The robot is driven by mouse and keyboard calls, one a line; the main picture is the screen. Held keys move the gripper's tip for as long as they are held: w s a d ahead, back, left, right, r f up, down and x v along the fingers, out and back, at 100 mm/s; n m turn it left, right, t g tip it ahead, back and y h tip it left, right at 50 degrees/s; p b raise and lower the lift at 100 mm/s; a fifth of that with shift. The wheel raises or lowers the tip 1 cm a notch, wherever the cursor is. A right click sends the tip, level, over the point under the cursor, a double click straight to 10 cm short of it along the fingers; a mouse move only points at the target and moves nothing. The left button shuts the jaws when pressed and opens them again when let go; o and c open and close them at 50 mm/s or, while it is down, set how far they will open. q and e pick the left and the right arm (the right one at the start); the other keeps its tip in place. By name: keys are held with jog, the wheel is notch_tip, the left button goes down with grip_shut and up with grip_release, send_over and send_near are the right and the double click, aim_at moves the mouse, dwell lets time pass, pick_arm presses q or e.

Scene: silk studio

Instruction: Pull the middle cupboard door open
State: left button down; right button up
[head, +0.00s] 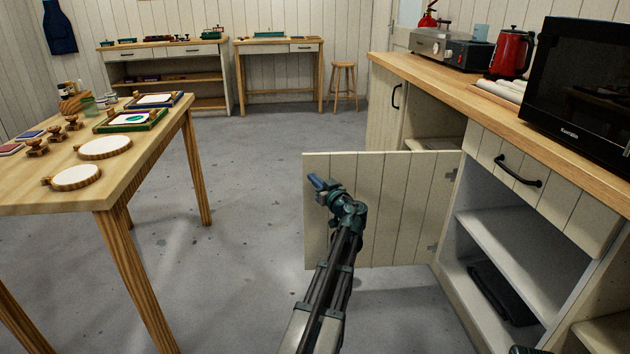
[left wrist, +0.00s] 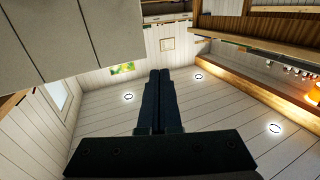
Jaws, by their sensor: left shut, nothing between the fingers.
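The middle cupboard door (head: 400,215) is a pale planked panel standing swung out from the counter, with its hinges at its right edge. The face with the hinges is towards me, and no handle shows on it. The compartment beside it, with a white shelf (head: 525,245), is exposed. My left gripper (head: 315,181) is shut and empty, in front of this face near the door's free left edge. I cannot tell whether it touches. In the left wrist view its fingers (left wrist: 158,95) lie together, and a pale panel (left wrist: 75,35) fills the upper left.
The counter (head: 450,90) on the right holds a microwave (head: 580,85) and a red kettle (head: 511,52). A drawer (head: 540,190) with a black handle is above the exposed shelves. A wooden table (head: 150,150) stands on the left. The grey floor (head: 245,220) between is clear.

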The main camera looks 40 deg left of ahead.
pick_arm(q)
jog(key=s+d, duration=0.9)
jog(key=d, duration=0.1)
jog(key=shift+s, duration=0.25)
